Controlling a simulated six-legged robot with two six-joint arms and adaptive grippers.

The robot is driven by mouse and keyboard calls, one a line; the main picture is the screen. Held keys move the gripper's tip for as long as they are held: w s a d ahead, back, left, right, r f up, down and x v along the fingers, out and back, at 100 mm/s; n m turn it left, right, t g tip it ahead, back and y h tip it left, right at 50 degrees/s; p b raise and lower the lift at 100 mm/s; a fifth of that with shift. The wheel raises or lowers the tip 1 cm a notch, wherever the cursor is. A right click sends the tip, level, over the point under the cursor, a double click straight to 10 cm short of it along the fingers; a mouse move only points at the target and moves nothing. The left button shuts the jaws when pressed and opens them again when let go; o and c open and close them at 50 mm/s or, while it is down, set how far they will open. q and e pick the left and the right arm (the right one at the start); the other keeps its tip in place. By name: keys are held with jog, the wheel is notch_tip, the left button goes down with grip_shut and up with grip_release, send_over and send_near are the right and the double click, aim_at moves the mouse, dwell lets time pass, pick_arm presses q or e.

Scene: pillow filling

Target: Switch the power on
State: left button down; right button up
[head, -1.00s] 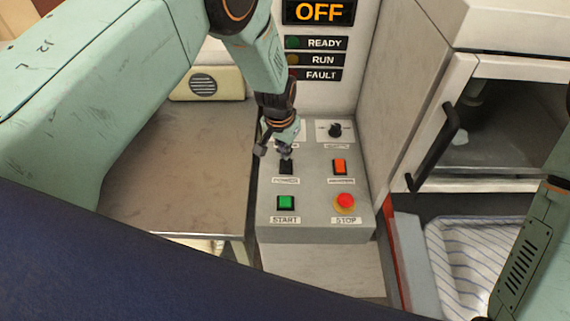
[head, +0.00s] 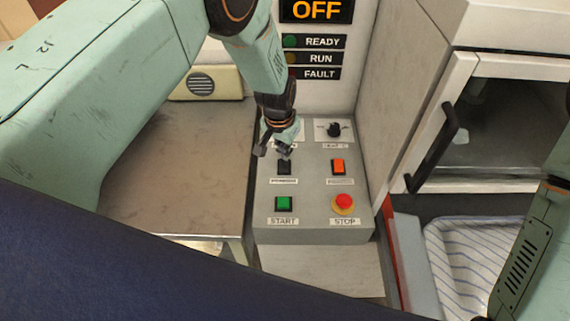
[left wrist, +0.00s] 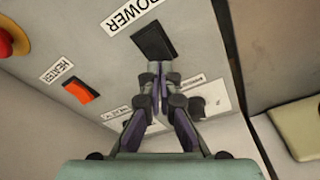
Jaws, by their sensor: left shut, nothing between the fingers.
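The black POWER rocker switch (head: 284,167) is on the grey control panel (head: 312,190), above the green START button (head: 283,204). In the left wrist view the power switch (left wrist: 155,40) lies just beyond my fingertips, beside its POWER label. My left gripper (head: 284,154) is shut and empty, its tips at the upper edge of the switch; I cannot tell if they touch it. In the left wrist view the closed fingers (left wrist: 158,72) point at the switch. The display (head: 316,11) above reads OFF. My right gripper is out of view.
The orange heater switch (head: 338,167), red STOP button (head: 344,203) and a black knob (head: 334,130) share the panel. A metal table (head: 185,170) stands to the left. A glass-doored cabinet (head: 500,120) and a striped pillow (head: 475,265) are to the right.

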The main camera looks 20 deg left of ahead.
pick_arm(q)
jog(key=shift+a+f, duration=0.1)
jog(key=shift+s, duration=0.3)
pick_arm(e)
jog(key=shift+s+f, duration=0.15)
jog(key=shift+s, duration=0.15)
pick_arm(q)
jog(key=shift+w+f+b, duration=0.25)
jog(key=shift+f+b, duration=0.1)
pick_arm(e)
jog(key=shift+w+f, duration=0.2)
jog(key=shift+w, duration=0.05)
pick_arm(q)
jog(key=shift+s, duration=0.2)
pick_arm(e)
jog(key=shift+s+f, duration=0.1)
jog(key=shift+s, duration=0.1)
